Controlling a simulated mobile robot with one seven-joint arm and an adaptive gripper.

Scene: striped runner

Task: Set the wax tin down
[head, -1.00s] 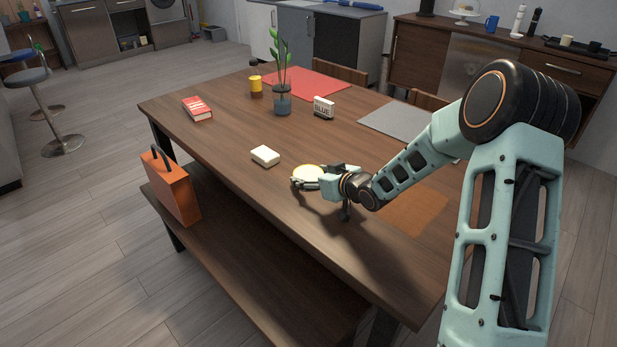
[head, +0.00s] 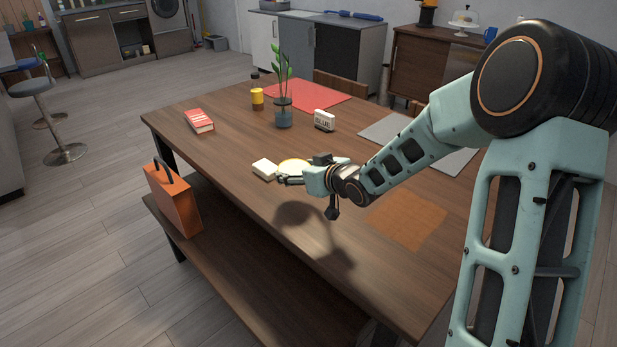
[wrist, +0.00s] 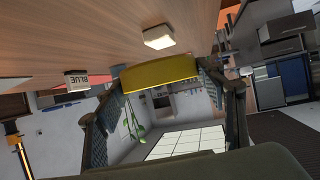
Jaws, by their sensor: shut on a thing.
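The wax tin (head: 294,165) is a round tin with a pale yellow top in the head view. In the wrist view its yellow side (wrist: 160,74) shows between the fingers. My gripper (head: 290,179) is shut on it, over the front part of the wooden table (head: 225,150). The wrist view is upside down, with the tabletop at the top. The tin seems to be held a little above the table; the exact gap is hard to tell.
A cream block (head: 264,168) lies just left of the tin. Farther back are a plant in a vase (head: 283,112), a BLUE sign (head: 324,120), a yellow bottle (head: 257,95) and a red book (head: 200,121). An orange-brown patch (head: 407,222) and clear wood lie at front right.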

